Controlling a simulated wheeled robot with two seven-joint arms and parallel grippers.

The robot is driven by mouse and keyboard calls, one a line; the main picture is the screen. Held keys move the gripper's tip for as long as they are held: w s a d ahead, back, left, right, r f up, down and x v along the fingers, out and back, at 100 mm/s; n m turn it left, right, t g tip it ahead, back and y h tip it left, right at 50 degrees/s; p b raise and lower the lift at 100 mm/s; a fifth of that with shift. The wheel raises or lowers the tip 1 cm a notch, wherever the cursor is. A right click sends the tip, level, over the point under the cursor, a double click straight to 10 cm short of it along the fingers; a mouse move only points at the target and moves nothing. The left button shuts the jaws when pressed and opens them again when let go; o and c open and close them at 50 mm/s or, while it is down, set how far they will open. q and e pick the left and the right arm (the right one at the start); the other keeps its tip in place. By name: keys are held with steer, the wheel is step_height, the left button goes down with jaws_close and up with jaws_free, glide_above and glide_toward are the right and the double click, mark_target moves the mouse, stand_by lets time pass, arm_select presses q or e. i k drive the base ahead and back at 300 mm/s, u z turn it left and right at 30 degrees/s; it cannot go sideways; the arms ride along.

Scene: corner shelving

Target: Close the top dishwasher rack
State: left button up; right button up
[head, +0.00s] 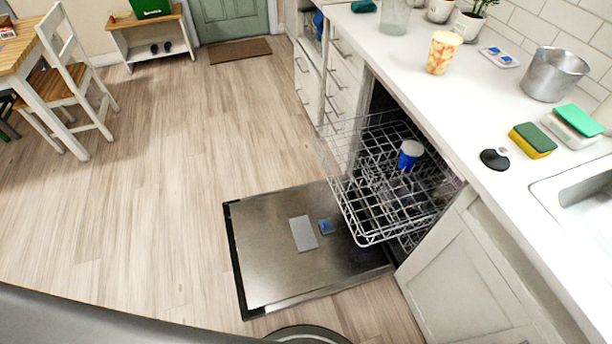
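The top dishwasher rack (362,217) is a wire basket pulled part way out of the dishwasher, under the counter at right of centre. Its front end hangs over the open dishwasher door (270,263), which lies flat and low above the floor. A blue and white cup (409,154) stands in the rack. The rack's rear part is inside the dishwasher opening. A lower rack seems to show beneath it, mostly hidden. Neither of my grippers is in view.
The white counter (453,101) holds a patterned cup (443,52), a metal pot (553,74), sponges (532,140) and a black lid-like disc (494,159). A cabinet (468,278) stands right of the dishwasher. The wooden floor (165,190) left of the door is clear. A chair (75,85) stands far left.

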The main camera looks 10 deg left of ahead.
mark_target(349, 224)
steer(key=z, duration=1.8)
steer(key=k, duration=1)
steer(key=u, duration=1.5)
steer(key=i, duration=0.5)
steer(key=u, duration=0.05)
